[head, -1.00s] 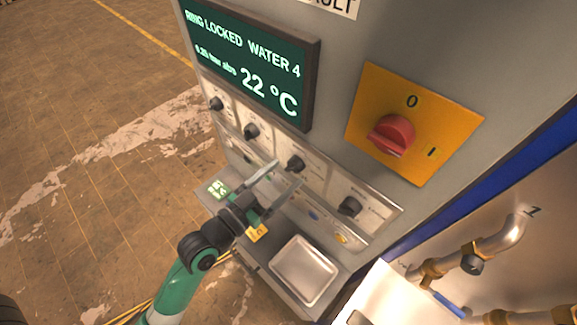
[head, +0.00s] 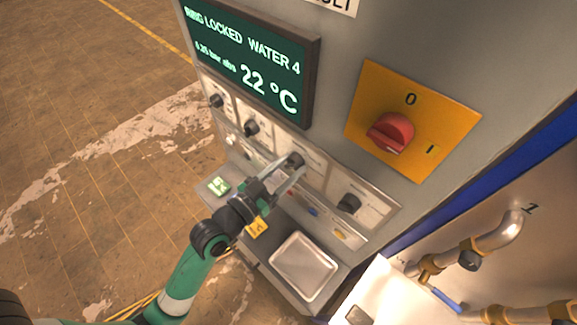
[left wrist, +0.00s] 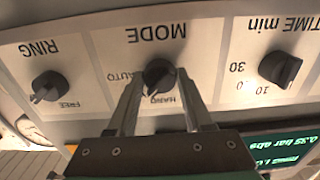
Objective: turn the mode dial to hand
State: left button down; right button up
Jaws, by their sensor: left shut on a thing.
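The mode dial (head: 294,159) is a black knob on the pale control strip below the green display. In the left wrist view the mode dial (left wrist: 160,75) appears upside down, with the words MODE, AUTO and HAND around it. My left gripper (head: 286,168) has its two fingers on either side of the knob and is shut on it. In the left wrist view the fingertips (left wrist: 159,80) flank the dial. The knob's exact pointing is hard to tell. My right gripper is not in view.
Neighbouring knobs are the ring dial (left wrist: 47,87) and the time dial (left wrist: 281,69). A red switch (head: 391,132) sits on a yellow plate at the right. A metal tray (head: 304,266) lies on the ledge below. Pipes (head: 490,243) run at the lower right.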

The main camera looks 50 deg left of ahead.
pick_arm(q)
jog(key=shift+n, duration=0.4)
jog(key=n+p, duration=0.3)
jog(key=n, duration=0.1)
jog(key=shift+r, duration=0.1)
jog(key=shift+n+p, duration=0.85)
jog(key=shift+n, duration=1.15)
jog(key=shift+c, duration=1.6)
grip_release()
jog(key=shift+s, duration=0.1)
